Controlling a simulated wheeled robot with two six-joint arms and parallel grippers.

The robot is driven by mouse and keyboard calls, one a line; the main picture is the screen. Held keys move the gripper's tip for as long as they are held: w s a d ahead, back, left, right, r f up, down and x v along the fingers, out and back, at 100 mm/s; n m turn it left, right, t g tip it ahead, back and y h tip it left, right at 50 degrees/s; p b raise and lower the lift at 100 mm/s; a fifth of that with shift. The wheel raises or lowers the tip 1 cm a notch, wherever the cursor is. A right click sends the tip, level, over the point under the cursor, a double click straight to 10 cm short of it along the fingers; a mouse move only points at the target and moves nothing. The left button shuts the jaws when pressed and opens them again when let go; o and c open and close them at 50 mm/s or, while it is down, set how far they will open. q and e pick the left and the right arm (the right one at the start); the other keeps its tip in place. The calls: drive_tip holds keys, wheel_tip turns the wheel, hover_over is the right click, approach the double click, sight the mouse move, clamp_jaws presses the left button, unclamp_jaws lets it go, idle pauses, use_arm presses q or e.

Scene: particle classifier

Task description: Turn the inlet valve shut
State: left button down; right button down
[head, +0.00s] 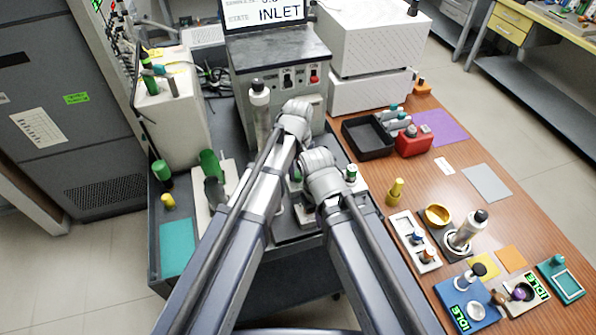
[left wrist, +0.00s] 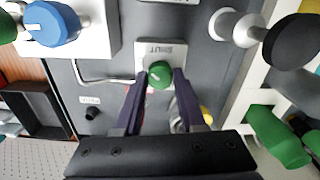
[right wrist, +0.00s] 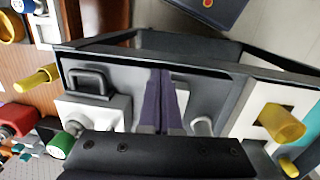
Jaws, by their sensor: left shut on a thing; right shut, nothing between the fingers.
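The inlet valve's green round knob (left wrist: 159,75) sits on a white plate (left wrist: 152,48) in the left wrist view. The plate is lettered SHUT, upside down there. A pale mark shows on the knob's face, but I cannot tell its exact direction. My left gripper (left wrist: 160,78) has one dark finger on each side of the knob and is shut on it. In the head view my forearms and wrists hide most of the valve. My right gripper (right wrist: 166,75) is shut and empty, above the grey cart top, beside a black handle (right wrist: 90,82) on a white block.
The screen (head: 278,12) shows INLET. Left of the arms stand a green elbow-shaped part (head: 211,165) and a white cabinet (head: 172,112). A black tray (head: 368,138) and a red box (head: 413,141) are on the wooden bench at right. A blue knob (left wrist: 52,23) is near the valve.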

sight(298, 174)
use_arm(q)
drive_tip(key=m, duration=0.5)
drive_tip(key=shift+m, duration=0.3)
drive_tip(key=m, duration=0.4)
drive_tip(key=shift+m, duration=0.6)
drive_tip(key=shift+c, duration=2.4)
unclamp_jaws()
drive_tip(key=shift+r, duration=0.1)
wheel_tip(298, 174, up, 8)
drive_tip(key=p, duration=0.8)
use_arm(e)
wheel_tip(298, 174, up, 8)
